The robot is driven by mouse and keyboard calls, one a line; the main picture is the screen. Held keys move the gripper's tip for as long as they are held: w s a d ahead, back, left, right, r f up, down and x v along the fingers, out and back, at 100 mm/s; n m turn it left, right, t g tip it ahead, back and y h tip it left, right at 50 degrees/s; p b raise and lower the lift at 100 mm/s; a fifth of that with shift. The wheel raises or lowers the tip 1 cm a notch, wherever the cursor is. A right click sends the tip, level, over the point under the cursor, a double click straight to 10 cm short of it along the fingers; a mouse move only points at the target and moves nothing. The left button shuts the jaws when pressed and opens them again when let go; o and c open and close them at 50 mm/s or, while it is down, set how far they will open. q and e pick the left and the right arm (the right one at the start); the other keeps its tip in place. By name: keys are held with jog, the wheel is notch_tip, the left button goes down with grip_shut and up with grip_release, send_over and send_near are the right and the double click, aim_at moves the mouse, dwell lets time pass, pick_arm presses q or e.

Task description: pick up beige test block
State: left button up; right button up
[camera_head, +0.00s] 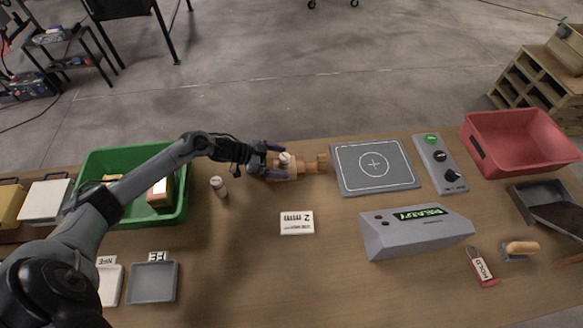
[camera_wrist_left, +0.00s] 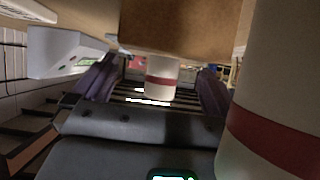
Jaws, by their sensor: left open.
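My left gripper (camera_head: 273,160) is open at the back middle of the table, beside a tan and beige block-like piece (camera_head: 297,168). The gripper partly hides that piece, so I cannot tell whether it is one block or several. A small white cylinder with a red band (camera_head: 285,157) shows at the fingers. In the left wrist view, a white cylinder with a red band (camera_wrist_left: 161,78) appears between the purple fingers of the gripper (camera_wrist_left: 155,92). A brown block face (camera_wrist_left: 165,28) fills the top middle. I cannot tell whether the fingers touch anything. My right gripper is not in view.
A white bottle (camera_head: 219,187) stands left of the gripper, near the green bin (camera_head: 184,202). A grey pad (camera_head: 344,184) lies to the right, with a button panel (camera_head: 437,164) and red bin (camera_head: 483,166) beyond. A grey display unit (camera_head: 415,240) and white label card (camera_head: 297,229) are in front.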

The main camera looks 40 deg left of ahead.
aim_at(290, 162)
pick_arm(q)
jog(key=x, duration=0.4)
jog(key=shift+w+d, duration=0.1)
jog(key=c, duration=0.9)
jog(key=shift+c, duration=0.8)
jog(key=shift+r, duration=0.2)
